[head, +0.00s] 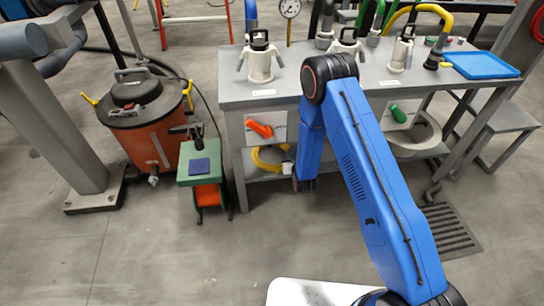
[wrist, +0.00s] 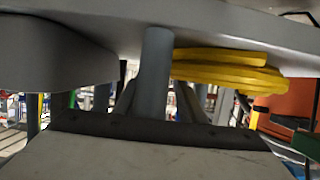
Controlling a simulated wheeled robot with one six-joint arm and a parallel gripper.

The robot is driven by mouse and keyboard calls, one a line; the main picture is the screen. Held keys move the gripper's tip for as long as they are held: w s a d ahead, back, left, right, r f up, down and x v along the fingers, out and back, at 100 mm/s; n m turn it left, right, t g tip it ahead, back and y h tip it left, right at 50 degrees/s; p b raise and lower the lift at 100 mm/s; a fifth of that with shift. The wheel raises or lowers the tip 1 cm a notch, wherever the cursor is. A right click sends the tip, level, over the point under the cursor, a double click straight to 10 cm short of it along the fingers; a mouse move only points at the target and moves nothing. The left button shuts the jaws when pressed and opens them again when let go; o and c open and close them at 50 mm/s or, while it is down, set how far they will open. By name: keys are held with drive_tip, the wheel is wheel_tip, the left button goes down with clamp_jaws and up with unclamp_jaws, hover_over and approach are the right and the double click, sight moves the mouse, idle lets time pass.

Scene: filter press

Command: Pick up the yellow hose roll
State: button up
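The yellow hose roll (head: 268,158) lies on the lower shelf of the grey bench in the head view, partly hidden by the bench front. It shows as stacked yellow loops in the wrist view (wrist: 230,72), right of a grey post (wrist: 155,75). The wrist picture appears upside down, with the shelf along its top. My blue arm reaches down in front of the bench, its lower end just right of the roll. I cannot make out my gripper's fingers or their opening. The roll appears apart from my arm.
The bench top (head: 285,88) overhangs the shelf. A grey bowl (head: 425,137) sits on the shelf at right. An orange-red vacuum (head: 150,135) and a green cart (head: 199,165) stand left of the bench. Floor in front is clear, with a drain grate (head: 448,228) at right.

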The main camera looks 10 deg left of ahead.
drive_tip(key=shift+x, duration=0.85)
drive_tip(key=shift+r, duration=0.1)
clamp_jaws()
